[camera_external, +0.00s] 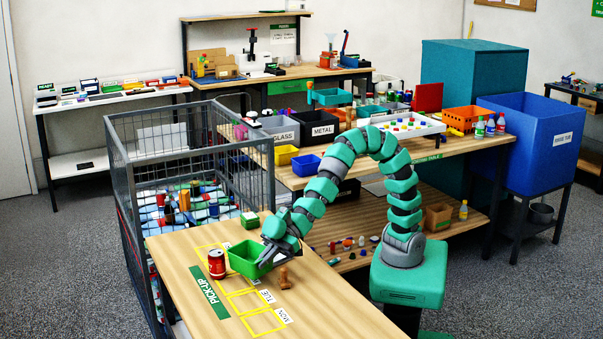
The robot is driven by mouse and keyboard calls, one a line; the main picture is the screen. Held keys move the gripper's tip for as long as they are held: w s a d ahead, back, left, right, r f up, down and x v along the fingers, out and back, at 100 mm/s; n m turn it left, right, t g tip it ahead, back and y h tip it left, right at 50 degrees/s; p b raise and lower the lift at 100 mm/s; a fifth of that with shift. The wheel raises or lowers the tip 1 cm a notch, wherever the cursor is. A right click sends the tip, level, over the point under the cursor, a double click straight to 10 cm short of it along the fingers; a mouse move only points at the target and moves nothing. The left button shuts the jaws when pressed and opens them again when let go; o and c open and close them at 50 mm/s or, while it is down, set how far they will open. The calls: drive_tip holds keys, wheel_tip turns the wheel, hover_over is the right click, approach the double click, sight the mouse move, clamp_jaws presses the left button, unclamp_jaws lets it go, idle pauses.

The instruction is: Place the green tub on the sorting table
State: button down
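The green tub (243,264) stands upright on the wooden pick-up table (330,307), over the yellow marked squares. My gripper (267,256) is at the tub's right rim, pointing down and left. Its fingers overlap the rim in this view, and I cannot tell whether they are closed on it. The sorting table (462,148) is the long wooden table behind, with a green label on its front edge. My arm arches up from its base and down to the tub.
A red can (216,264) stands just left of the tub, and a brown object (284,279) stands to its right. A small green box (249,220) is behind. The sorting table carries bins, a white tray (400,126) and an orange crate (463,118). A wire cage (122,160) stands at left.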

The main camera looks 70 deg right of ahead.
sight(264, 269)
drive_tip(key=shift+f+b, duration=0.75)
drive_tip(key=shift+f, duration=0.95)
drive_tip(key=shift+f, duration=0.1)
drive_tip(key=c, duration=1.7)
unclamp_jaws()
drive_tip(key=shift+s+d+r, duration=0.15)
drive_tip(key=shift+d+r, duration=0.15)
drive_tip(key=shift+d, duration=0.1)
drive_tip(key=p+v, duration=0.2)
drive_tip(key=v, duration=0.9)
